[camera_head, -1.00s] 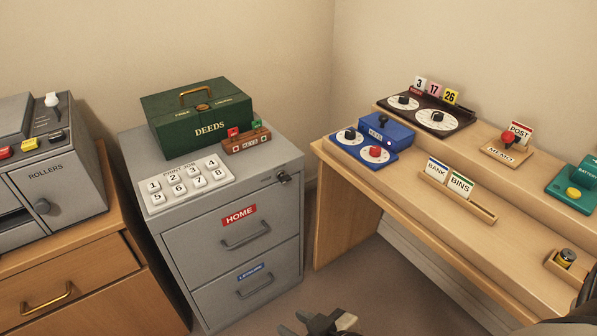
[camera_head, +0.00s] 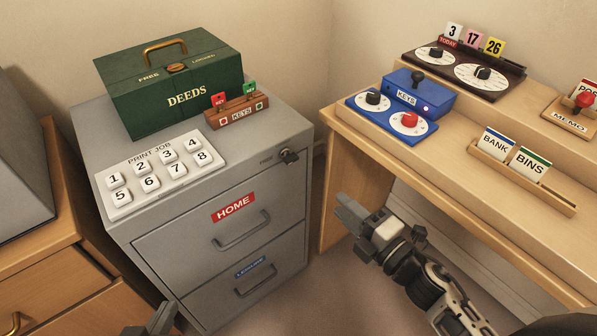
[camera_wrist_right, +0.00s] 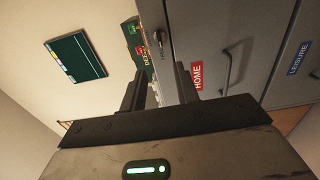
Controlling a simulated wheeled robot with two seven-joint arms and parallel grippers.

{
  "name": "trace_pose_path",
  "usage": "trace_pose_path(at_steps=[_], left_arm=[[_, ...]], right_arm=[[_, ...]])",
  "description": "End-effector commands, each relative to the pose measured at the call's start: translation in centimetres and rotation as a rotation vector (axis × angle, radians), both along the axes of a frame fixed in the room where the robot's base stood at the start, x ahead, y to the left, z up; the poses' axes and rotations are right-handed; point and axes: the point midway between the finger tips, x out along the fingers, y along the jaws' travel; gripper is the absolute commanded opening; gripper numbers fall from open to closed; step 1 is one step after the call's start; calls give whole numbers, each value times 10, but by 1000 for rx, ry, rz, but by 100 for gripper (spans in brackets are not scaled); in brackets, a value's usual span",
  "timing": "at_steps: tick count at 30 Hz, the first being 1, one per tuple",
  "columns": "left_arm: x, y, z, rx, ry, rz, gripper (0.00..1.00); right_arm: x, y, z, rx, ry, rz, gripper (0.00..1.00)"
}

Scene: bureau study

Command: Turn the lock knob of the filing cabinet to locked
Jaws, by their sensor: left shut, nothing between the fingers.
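The grey filing cabinet (camera_head: 220,250) stands left of the desk, with a red HOME label on its upper drawer. Its small dark lock knob (camera_head: 288,156) is at the top right of the front, beside small lettering that seems to read FREE. In the right wrist view the lock knob (camera_wrist_right: 159,38) shows beyond the fingertips. My right gripper (camera_head: 352,213) is right of the cabinet and below the knob, apart from it. In its wrist view this gripper (camera_wrist_right: 162,78) is open and empty. My left gripper (camera_head: 152,318) is partly visible at the bottom edge, shut and empty.
On the cabinet top are a green DEEDS box (camera_head: 175,85), a PRINT JOB keypad (camera_head: 120,180) and a wooden KEYS holder (camera_head: 238,112). The wooden desk (camera_head: 400,150) on the right carries a blue KEYS box (camera_head: 420,92) and card holders. Floor shows between cabinet and desk.

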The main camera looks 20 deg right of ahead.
Motion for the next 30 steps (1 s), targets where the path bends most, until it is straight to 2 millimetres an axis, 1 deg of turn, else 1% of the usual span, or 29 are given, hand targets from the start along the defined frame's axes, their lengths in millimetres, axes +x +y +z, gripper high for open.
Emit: trace_pose_path(at_steps=[4, 12, 18, 21, 24, 30], left_arm=[[0, 0, 2, -1, 1, 0, 0], [0, 0, 3, 0, 3, 1, 0], [0, 0, 1, 0, 3, 1, 0], [0, 1, 0, 1, 3, 2, 0], [0, 1, 0, 1, 3, 2, 0], [0, 1, 0, 1, 2, 1, 0]], right_arm=[[24, 9, 4, 0, -4, 1, 31], [80, 29, 3, 6, -1, -1, 31], [116, 43, 2, 7, 1, -2, 31], [129, 47, 2, 7, 1, -2, 31], [137, 51, 2, 8, 2, -1, 31], [143, 53, 2, 8, 3, -1, 31]])
